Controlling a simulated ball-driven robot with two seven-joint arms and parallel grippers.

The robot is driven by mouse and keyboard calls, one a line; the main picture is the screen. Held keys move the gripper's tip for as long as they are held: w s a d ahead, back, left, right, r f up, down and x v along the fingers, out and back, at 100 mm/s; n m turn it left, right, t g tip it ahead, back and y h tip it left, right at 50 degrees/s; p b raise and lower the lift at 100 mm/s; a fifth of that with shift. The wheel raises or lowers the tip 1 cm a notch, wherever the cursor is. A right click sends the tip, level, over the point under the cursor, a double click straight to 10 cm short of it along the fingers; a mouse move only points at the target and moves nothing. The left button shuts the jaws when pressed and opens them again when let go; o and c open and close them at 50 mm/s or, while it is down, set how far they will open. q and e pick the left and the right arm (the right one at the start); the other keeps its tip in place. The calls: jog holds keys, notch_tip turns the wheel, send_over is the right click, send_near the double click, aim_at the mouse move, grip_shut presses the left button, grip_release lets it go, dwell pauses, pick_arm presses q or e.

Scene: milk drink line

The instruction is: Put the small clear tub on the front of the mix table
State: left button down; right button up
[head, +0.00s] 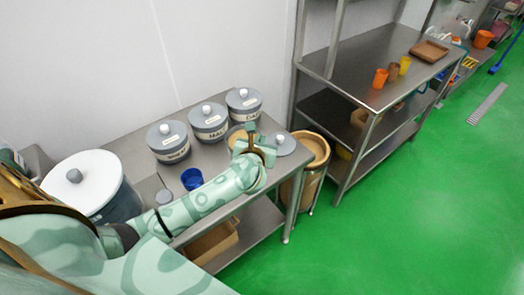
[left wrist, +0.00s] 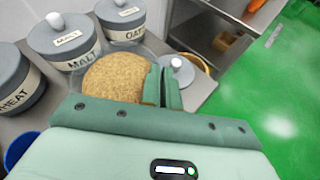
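The small clear tub (left wrist: 113,78) shows in the left wrist view as a round, see-through rim around tan, grainy contents. In the head view the tub (head: 235,133) is partly hidden behind my left gripper (head: 259,146). In the left wrist view my left gripper (left wrist: 163,87) has its fingers close together at the tub's right edge, and they look shut on its wall. Whether the tub's base touches the table is hidden. My right gripper is not in view. Which surface is the mix table is not marked.
Lidded canisters labelled wheat (left wrist: 18,80), malt (left wrist: 68,42) and oats (left wrist: 120,14) stand along the wall. A grey knobbed lid (head: 284,145) is right of the gripper. A blue cup (head: 191,178) stands nearer. Beyond are a round bin (head: 313,148) and steel shelves (head: 350,72).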

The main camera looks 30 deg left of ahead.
pick_arm(q)
jog(key=f, duration=0.1)
jog(key=w+f+b, duration=0.1)
jog(key=f, duration=0.2)
jog(key=shift+w+a+f, duration=0.15)
jog(key=shift+w+f, duration=0.2)
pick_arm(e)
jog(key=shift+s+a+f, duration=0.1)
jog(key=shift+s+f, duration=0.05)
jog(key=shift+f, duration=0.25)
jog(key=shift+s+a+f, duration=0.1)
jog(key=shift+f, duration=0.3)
pick_arm(q)
jog(key=c, duration=1.6)
grip_release()
jog(key=shift+s+f, duration=0.1)
jog(key=shift+c, duration=0.2)
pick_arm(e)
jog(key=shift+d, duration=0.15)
